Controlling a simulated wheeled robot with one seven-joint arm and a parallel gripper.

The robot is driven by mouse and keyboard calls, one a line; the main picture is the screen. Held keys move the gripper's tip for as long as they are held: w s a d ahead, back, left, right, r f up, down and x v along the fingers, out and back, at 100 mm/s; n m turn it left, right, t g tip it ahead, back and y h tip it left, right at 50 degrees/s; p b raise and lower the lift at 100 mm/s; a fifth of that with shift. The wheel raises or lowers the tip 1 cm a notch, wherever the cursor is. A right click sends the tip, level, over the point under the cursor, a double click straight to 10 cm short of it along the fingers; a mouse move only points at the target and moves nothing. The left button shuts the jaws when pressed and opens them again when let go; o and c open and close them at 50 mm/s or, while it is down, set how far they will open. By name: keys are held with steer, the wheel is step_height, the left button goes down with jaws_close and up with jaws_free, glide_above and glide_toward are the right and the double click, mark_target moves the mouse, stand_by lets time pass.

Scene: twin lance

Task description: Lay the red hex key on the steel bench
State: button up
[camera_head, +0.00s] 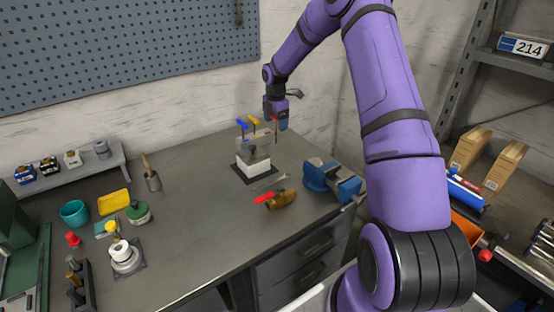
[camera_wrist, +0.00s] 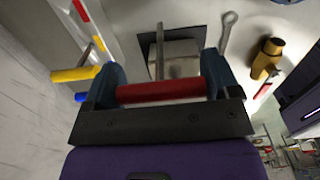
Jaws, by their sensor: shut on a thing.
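My gripper (camera_head: 276,118) is shut on the red hex key; the red handle (camera_wrist: 160,91) lies across between the two blue fingers in the wrist view. Its grey shank (camera_wrist: 160,45) points away from the gripper, over a grey block. In the head view the red hex key (camera_head: 275,119) is small and partly covered by the fingers, beside the hex key stand (camera_head: 253,163). I cannot tell whether the shank's tip is clear of the stand. A blue key (camera_head: 242,124) and a yellow key (camera_head: 254,120) are at the stand. The steel bench (camera_head: 200,215) lies below.
Cups, caps and a white roll occupy the left. The bench middle, left of the stand, is clear. A pegboard (camera_head: 120,50) hangs behind.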

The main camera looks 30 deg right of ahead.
steer(key=s+a+f, duration=0.1)
steer(key=s+a, duration=0.2)
steer(key=s, duration=1.5)
steer(key=w+d+f, duration=0.2)
steer(key=w, duration=0.5)
steer(key=w+d+f, duration=0.2)
steer(key=w+f, duration=0.1)
steer(key=w, duration=0.5)
steer(key=shift+d+f, duration=0.15)
steer(key=shift+d, duration=0.25)
steer(key=shift+w, duration=0.1)
steer(key=o, duration=0.8)
steer(key=shift+f, duration=0.1)
